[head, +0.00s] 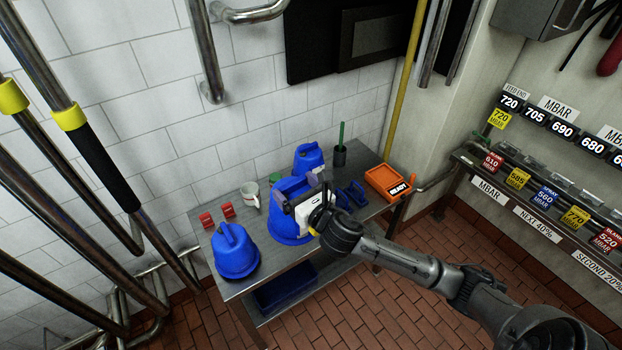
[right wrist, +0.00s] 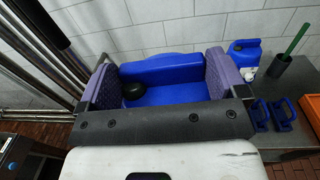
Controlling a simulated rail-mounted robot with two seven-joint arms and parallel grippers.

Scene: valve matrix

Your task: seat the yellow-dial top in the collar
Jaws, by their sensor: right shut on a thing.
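My right gripper (head: 296,190) reaches over the middle of the steel table. In the right wrist view the gripper (right wrist: 161,80) has its two purple pads on either side of a large blue body (right wrist: 177,95), closed on it. A round black part (right wrist: 133,91) shows on the blue body; the gripper palm hides its near side. In the head view this blue body (head: 288,228) is partly behind the gripper, and I cannot tell whether it rests on the table. I see no yellow dial clearly, and cannot pick out the collar. My left gripper is not in view.
A blue domed piece with a handle (head: 235,252) stands at the table's (head: 238,287) front left. A blue container (head: 308,158), a white mug (head: 250,194) and red blocks (head: 207,219) stand around. Blue handles (head: 355,192), a dark cup (head: 339,156) and an orange tray (head: 383,183) are at right.

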